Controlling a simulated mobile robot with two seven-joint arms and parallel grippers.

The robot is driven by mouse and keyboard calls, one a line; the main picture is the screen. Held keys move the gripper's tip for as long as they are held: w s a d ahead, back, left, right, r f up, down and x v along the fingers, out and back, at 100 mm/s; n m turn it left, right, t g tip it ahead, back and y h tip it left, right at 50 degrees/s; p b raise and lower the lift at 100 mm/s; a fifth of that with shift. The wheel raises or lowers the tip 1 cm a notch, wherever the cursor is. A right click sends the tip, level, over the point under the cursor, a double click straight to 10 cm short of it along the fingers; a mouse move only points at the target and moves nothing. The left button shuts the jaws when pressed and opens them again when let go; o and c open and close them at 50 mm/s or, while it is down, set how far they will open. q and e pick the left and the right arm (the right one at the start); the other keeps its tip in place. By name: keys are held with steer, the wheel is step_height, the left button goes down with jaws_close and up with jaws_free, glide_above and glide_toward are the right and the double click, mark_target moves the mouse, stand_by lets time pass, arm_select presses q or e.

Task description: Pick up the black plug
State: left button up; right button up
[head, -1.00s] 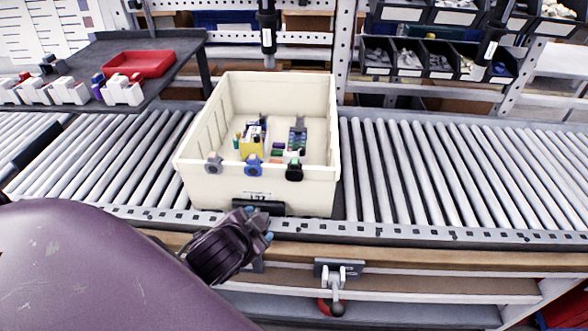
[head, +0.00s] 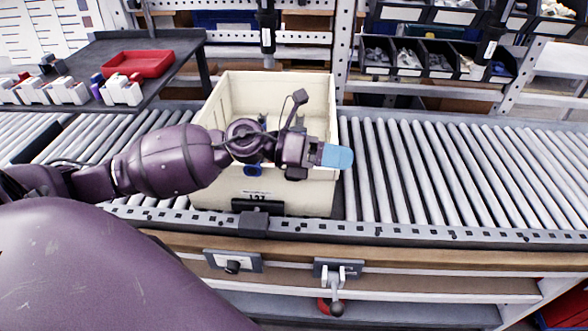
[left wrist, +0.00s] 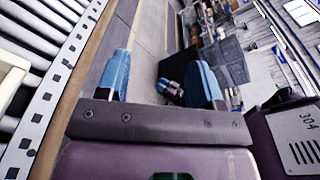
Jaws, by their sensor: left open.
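The cream bin (head: 218,193) stands on the roller conveyor. The blue plug (head: 253,170) shows at its front wall, partly covered. The black plug is hidden behind my left gripper and wrist in the head view. My left gripper (head: 338,157) is in front of the bin's right front corner, with its blue fingers pointing right. In the left wrist view the left gripper (left wrist: 165,80) is open and empty between its two blue fingers, looking past the conveyor edge towards the floor. My right gripper is in neither view.
The roller conveyor (head: 460,170) is clear to the right of the bin. A red tray (head: 138,64) and several small boxes sit on a dark table (head: 165,42) at the back left. Shelf bins (head: 440,58) stand at the back right.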

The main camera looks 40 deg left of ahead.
arm_select(q)
steer(key=a+m+g+y, duration=0.1)
steer(key=a+m+y, duration=0.1)
steer(key=a+y, duration=0.1)
steer(key=w+a+f+m+g+y, duration=0.1)
steer(key=a+m+g+y, duration=0.1)
steer(key=a, duration=0.4)
steer(key=w+a+m+g+y, duration=0.1)
steer(key=a+m+g+y, duration=0.1)
steer(key=a+y, duration=0.3)
steer(key=shift+w+a+f+m+y, duration=0.1)
steer(key=shift+a+f+m+y, duration=0.2)
steer(key=shift+m, duration=0.5)
steer(key=shift+g, duration=0.3)
steer(key=x, duration=0.5)
steer(key=shift+a+f, duration=0.2)
steer(key=shift+a, duration=0.05)
steer(key=x, duration=0.4)
steer(key=shift+s+a+f, duration=0.15)
steer(key=shift+s+f, duration=0.15)
steer(key=shift+s, duration=0.05)
steer(key=shift+w+f, duration=0.15)
steer(key=shift+f, duration=0.4)
steer(key=shift+c, duration=0.2)
jaws_close()
